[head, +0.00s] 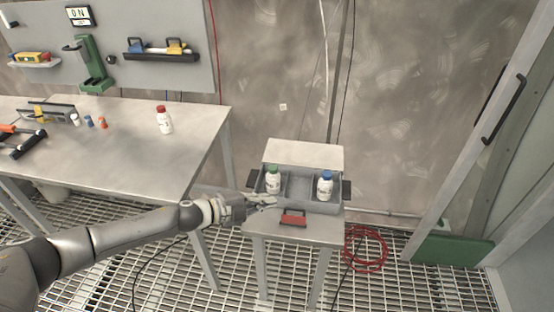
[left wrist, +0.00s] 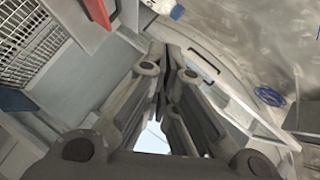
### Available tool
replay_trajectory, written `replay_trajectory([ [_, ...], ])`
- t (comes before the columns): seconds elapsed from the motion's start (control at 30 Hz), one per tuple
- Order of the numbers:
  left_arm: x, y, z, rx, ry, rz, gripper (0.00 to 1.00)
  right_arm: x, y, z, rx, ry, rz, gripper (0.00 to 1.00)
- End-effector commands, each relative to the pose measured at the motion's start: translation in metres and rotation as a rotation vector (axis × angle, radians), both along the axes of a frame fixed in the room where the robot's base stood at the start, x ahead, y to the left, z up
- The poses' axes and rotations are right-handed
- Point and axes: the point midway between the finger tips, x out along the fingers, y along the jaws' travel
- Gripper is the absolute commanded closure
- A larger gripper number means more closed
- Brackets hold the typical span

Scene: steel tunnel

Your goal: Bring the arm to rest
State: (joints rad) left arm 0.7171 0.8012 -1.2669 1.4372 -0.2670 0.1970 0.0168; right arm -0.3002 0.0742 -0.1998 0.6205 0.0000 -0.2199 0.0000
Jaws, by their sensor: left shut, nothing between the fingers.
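My left arm reaches in from the left in the head view. Its gripper (head: 262,202) is at the left front edge of the small side table (head: 328,228), beside the grey divided tray (head: 299,190). The fingers are shut and empty; they also show in the left wrist view (left wrist: 172,62). A white bottle with a green cap (head: 273,181) stands in the tray's left compartment, just behind the gripper. A white bottle with a blue cap (head: 325,186) stands in the right compartment. My right gripper is not in view.
A red block (head: 293,218) is at the tray's front. A workbench (head: 130,150) at left holds a red-capped bottle (head: 164,120), clamps and small items. A red hose coil (head: 365,249) lies right of the side table. The grating floor is free at lower right.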

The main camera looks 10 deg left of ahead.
Motion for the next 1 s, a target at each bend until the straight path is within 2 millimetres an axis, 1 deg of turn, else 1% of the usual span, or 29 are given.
replay_trajectory([
  [0.1,0.000,-0.001,0.000,-0.002,0.001,0.001,1.00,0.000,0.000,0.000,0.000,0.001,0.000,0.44],
  [0.17,-0.002,-0.006,-0.001,-0.013,0.006,0.009,1.00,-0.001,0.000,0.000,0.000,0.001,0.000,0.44],
  [0.27,-0.011,-0.028,-0.001,-0.062,0.029,0.052,1.00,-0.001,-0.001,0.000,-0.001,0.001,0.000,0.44],
  [0.4,-0.033,-0.068,0.003,-0.187,0.116,0.202,1.00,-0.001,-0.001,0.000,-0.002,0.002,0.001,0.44],
  [0.47,-0.044,-0.079,0.006,-0.246,0.172,0.291,1.00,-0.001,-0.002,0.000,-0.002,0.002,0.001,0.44],
  [0.53,-0.057,-0.083,0.008,-0.304,0.246,0.402,1.00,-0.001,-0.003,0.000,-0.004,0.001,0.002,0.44],
  [0.6,-0.073,-0.080,0.008,-0.353,0.332,0.518,1.00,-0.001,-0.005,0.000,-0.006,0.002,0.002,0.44],
  [0.67,-0.088,-0.072,0.006,-0.389,0.412,0.620,1.00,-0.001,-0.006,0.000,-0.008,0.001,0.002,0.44],
  [0.77,-0.119,-0.051,-0.002,-0.430,0.557,0.797,1.00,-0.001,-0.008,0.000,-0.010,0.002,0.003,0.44],
  [0.9,-0.172,-0.012,-0.017,-0.450,0.755,1.027,1.00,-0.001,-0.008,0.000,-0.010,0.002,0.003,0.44],
  [1.0,-0.206,0.011,-0.025,-0.446,0.863,1.151,1.00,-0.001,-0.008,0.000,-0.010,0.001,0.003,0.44],
])
